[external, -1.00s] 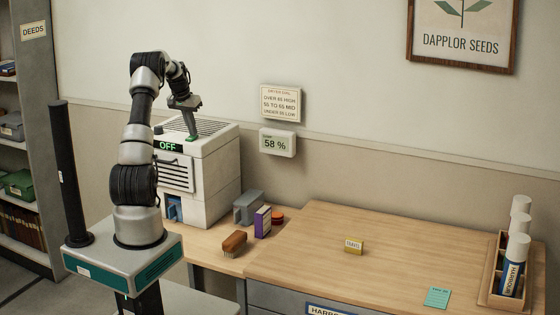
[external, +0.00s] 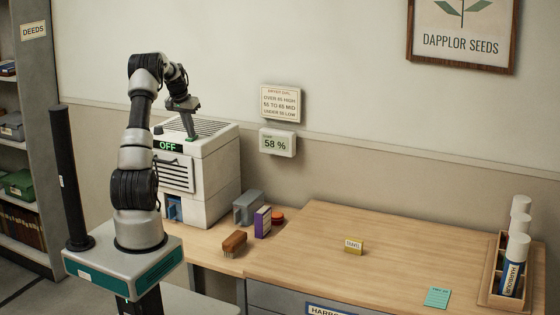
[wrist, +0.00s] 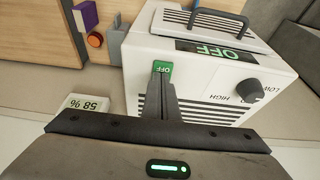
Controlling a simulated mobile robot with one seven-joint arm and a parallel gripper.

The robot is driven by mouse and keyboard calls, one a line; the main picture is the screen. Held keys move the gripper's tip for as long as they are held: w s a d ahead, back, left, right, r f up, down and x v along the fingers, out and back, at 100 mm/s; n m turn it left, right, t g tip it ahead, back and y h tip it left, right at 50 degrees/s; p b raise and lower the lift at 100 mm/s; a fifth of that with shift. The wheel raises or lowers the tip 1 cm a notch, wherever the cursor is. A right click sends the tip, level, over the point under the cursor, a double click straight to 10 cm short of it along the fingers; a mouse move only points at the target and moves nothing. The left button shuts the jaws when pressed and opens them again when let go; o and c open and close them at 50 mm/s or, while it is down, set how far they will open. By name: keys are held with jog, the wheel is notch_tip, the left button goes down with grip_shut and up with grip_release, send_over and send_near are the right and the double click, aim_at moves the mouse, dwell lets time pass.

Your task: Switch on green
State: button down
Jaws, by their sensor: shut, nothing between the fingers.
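The white machine (external: 215,180) stands on the left end of the bench, and its display (external: 168,146) reads OFF. A green switch (wrist: 162,67) with small upside-down lettering, seemingly OFF, sits at the machine's top edge in the wrist view. My gripper (external: 190,134) is shut and empty, pointing down at that edge. In the wrist view its fingertips (wrist: 163,80) are right by the green switch and cover part of it; I cannot tell whether they touch it. The OFF display (wrist: 215,52) and a dark dial (wrist: 250,90) marked LOW and HIGH also show there.
A wall meter (external: 278,142) reads 58 % below a dial notice (external: 281,103). The bench middle is mostly clear.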

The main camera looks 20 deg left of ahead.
aim_at(189, 139)
jog(key=shift+s+f, duration=0.15)
jog(key=shift+f, duration=0.05)
jog(key=p+v, duration=0.1)
jog(key=v, duration=0.1)
jog(key=w+p+v, duration=0.1)
jog(key=p+v, duration=0.1)
jog(key=v, duration=0.1)
jog(key=shift+r, duration=0.4)
jog(key=b+v, duration=0.1)
jog(key=v, duration=0.8)
jog(key=shift+f, duration=0.15)
jog(key=shift+w+a+r+b, duration=0.1)
jog(key=shift+w+r+b, duration=0.15)
jog(key=shift+w+b, duration=0.45)
jog(key=shift+s, duration=0.1)
